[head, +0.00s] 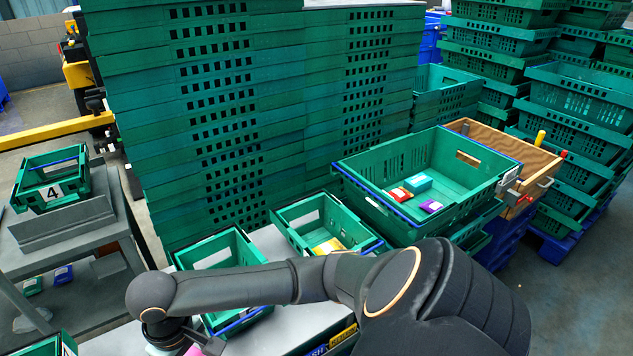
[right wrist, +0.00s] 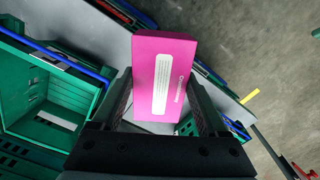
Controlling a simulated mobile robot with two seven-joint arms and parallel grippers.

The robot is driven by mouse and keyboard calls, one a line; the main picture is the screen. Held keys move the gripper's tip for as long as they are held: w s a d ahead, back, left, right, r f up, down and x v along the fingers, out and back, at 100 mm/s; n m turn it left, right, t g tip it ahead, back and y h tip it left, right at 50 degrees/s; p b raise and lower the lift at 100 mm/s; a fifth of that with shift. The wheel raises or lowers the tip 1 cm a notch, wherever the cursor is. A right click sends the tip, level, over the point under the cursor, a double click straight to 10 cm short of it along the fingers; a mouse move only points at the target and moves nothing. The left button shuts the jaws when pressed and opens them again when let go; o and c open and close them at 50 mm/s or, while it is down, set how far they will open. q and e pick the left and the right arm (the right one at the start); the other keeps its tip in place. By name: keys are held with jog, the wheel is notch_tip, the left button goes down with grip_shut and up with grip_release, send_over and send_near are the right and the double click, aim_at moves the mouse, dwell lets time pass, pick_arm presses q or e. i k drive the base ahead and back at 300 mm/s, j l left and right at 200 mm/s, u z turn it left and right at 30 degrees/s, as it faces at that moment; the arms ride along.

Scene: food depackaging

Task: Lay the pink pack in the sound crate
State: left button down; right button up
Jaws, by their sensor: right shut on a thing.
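My right gripper (head: 178,338) is at the bottom left of the head view, partly cut off by the frame edge. It is shut on the pink pack (right wrist: 148,60), a flat magenta box with a white label panel. In the right wrist view the pack stands between the two fingers. Only a small pink corner of it shows in the head view (head: 194,350). A small green crate (head: 181,262) with a blue rim edge is just beyond the gripper and looks empty where visible. Which crate is the sound one, I cannot tell. My left gripper is not in view.
A second small green crate (head: 284,211) holds a yellow pack (head: 329,246). A large green crate (head: 455,208) at right holds red, teal and purple packs. Tall green crate stacks (head: 215,120) stand behind.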

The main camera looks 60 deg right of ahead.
aim_at(315, 243)
jog(key=k+l+u, duration=0.15)
jog(key=l, duration=0.3)
jog(key=k+l+u, duration=0.2)
jog(key=k+l, duration=0.15)
jog(key=k+l+u, duration=0.15)
jog(key=l, duration=0.3)
jog(key=k+l+u, duration=0.1)
jog(key=k+l, duration=1.4)
jog(key=i+l, duration=0.1)
jog(key=i, duration=0.9)
